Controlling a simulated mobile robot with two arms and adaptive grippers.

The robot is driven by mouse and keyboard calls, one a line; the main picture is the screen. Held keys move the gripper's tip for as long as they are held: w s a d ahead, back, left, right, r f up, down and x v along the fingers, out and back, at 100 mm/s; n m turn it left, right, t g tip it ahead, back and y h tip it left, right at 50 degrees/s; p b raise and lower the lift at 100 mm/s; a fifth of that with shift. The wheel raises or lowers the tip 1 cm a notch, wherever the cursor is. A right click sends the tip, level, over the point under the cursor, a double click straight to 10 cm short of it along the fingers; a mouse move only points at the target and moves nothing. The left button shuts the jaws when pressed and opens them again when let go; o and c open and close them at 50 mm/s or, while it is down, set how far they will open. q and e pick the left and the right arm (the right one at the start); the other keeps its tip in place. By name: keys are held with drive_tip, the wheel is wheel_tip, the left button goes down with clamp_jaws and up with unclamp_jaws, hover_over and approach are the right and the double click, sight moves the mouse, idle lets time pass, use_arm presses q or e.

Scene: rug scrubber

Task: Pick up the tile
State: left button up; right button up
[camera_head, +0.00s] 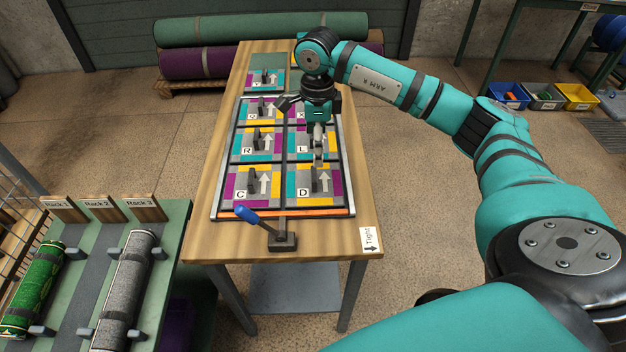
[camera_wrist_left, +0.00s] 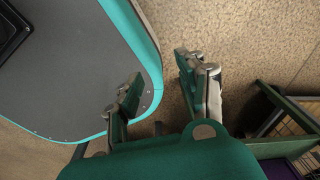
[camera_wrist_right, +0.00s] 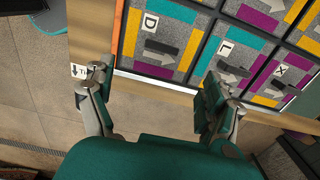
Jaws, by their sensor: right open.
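Several carpet tiles with letters, white arrows and dark upright handles lie in a metal-edged frame (camera_head: 224,203) on the wooden table. They include tile C (camera_head: 232,198), tile D (camera_head: 325,203), tile R (camera_head: 268,154) and tile L (camera_head: 296,157). Another tile, Y (camera_head: 279,87), lies behind the frame. In the right wrist view, tile D (camera_wrist_right: 185,22), tile L (camera_wrist_right: 244,50) and tile X (camera_wrist_right: 267,88) show beyond the fingers. My right gripper (camera_head: 303,122) is open and empty above the frame's right half, partly covering tiles L and X. My left gripper (camera_wrist_left: 159,80) is open and empty, away from the tiles.
A blue-handled lever clamp (camera_head: 284,240) stands at the frame's front edge, near a "Tight" label (camera_head: 371,240). A rack table (camera_head: 172,235) with rolled rugs stands at the left. Large rolls (camera_head: 200,63) lie behind the table; bins (camera_head: 545,96) stand at the far right.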

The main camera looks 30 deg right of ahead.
sight(313, 174)
drive_tip(key=f, duration=0.4)
drive_tip(key=shift+w, duration=0.2)
wheel_tip(313, 174, down, 3)
drive_tip(key=shift+a+f+p, duration=0.1)
drive_tip(key=shift+p, duration=0.45)
drive_tip(key=f, duration=0.1)
drive_tip(key=f+p, duration=0.1)
drive_tip(key=f, duration=0.1)
drive_tip(key=shift+w+a+f, duration=0.1)
drive_tip(key=shift+a+f, duration=0.1)
drive_tip(key=shift+f, duration=0.65)
drive_tip(key=c, duration=0.8)
use_arm(q)
drive_tip(key=r, duration=0.1)
drive_tip(key=w+r, duration=0.1)
drive_tip(key=shift+w+r, duration=0.25)
drive_tip(key=shift+r, duration=0.1)
use_arm(e)
drive_tip(key=c, duration=0.5)
